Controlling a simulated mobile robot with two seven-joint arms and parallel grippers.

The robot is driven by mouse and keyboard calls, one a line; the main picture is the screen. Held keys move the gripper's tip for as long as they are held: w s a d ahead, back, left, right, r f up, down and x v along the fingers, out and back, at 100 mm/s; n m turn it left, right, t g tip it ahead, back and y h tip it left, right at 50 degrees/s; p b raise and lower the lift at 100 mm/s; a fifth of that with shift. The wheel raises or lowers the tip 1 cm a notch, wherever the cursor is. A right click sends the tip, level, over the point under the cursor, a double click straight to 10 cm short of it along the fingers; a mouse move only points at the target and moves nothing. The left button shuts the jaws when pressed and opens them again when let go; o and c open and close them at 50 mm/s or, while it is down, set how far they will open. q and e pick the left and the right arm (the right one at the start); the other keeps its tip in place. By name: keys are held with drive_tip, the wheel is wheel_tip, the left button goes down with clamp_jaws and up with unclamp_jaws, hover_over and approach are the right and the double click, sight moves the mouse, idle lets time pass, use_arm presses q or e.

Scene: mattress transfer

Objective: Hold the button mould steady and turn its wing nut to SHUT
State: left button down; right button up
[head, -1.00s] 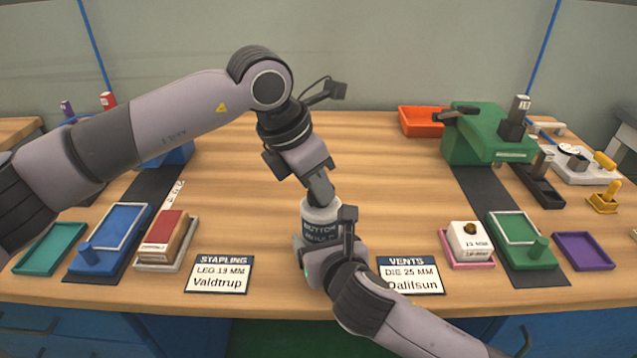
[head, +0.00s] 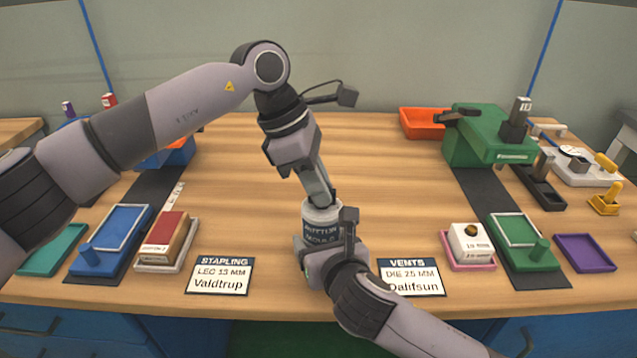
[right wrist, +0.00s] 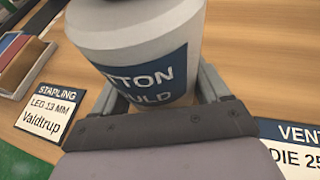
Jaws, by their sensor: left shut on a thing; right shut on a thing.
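The button mould (head: 321,212) is a pale grey cylinder with a dark blue label. It stands upright at the front middle of the table. My right gripper (head: 325,250) is shut on its body from the front; the right wrist view shows the mould (right wrist: 135,45) between the two fingers of this gripper (right wrist: 162,98). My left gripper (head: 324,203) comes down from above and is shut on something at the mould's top. The wing nut is hidden by the left fingers, so its position cannot be read.
A Stapling card (head: 219,275) lies left of the mould and a Vents card (head: 411,276) right of it. A red block (head: 163,233) and a green press (head: 488,135) stand further out. The table behind the mould is mostly clear.

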use_arm(q)
drive_tip(key=shift+a+f, duration=0.15)
use_arm(e)
drive_tip(key=shift+w+r, duration=0.1)
drive_tip(key=shift+r, duration=0.25)
use_arm(q)
drive_tip(key=c, duration=1.1)
unclamp_jaws()
use_arm(e)
drive_tip(key=shift+f, duration=0.1)
use_arm(q)
drive_tip(key=shift+r, duration=0.35)
use_arm(e)
drive_tip(key=shift+f, duration=0.1)
use_arm(q)
drive_tip(key=v, duration=1.1)
drive_tip(key=shift+w+r, duration=0.1)
drive_tip(key=shift+r, duration=0.1)
use_arm(e)
drive_tip(key=o, duration=1.6)
